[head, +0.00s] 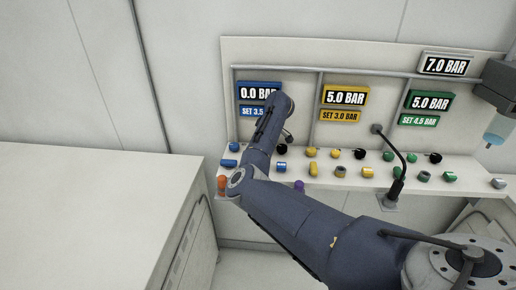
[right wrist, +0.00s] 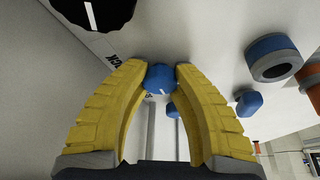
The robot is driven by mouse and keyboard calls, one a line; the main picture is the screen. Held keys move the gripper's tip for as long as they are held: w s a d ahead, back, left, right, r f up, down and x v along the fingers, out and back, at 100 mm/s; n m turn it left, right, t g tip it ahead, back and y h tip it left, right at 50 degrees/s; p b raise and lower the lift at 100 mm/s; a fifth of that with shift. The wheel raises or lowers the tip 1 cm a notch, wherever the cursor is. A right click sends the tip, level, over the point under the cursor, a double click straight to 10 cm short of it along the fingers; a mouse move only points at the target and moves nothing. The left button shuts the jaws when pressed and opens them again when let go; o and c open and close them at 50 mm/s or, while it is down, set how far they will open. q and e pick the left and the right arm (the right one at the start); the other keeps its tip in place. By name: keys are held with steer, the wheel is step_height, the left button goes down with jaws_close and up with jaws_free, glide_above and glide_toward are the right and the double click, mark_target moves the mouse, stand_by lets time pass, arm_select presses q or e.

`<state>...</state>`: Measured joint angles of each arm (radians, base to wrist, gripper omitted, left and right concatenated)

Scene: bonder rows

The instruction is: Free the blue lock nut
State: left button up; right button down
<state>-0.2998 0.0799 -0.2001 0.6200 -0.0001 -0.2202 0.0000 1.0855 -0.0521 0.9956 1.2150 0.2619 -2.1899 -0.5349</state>
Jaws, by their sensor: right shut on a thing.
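In the right wrist view, my right gripper (right wrist: 160,76) is shut on a blue faceted knob (right wrist: 160,80) with a white mark; its yellow fingers touch it from both sides. I cannot tell whether this is the lock nut. A blue collar with a dark bore (right wrist: 272,58) and a smaller blue piece (right wrist: 248,103) sit to the right, apart from the fingers. In the head view, blue fittings stand on the shelf at the left (head: 234,147) and beside my arm (head: 282,168). My arm hides the right gripper there. The left gripper is not in view.
Blue (head: 259,90), yellow (head: 345,95) and green (head: 431,102) displays read 0.0, 5.0 and 5.0 BAR. Yellow and green fittings line the shelf. An orange post (head: 222,183) and a black gooseneck (head: 392,150) stand near my arm. A white counter (head: 90,210) is clear at left.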

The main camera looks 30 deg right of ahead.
steer(key=shift+r+n+y, duration=0.1)
steer(key=shift+n+y, duration=0.2)
steer(key=shift+n, duration=0.3)
steer(key=shift+w+n, duration=0.1)
steer(key=shift+n, duration=0.2)
steer(key=c, duration=1)
jaws_free()
steer(key=v, duration=1.1)
steer(key=shift+r, duration=0.4)
steer(key=shift+o, duration=0.3)
steer(key=shift+d, duration=0.1)
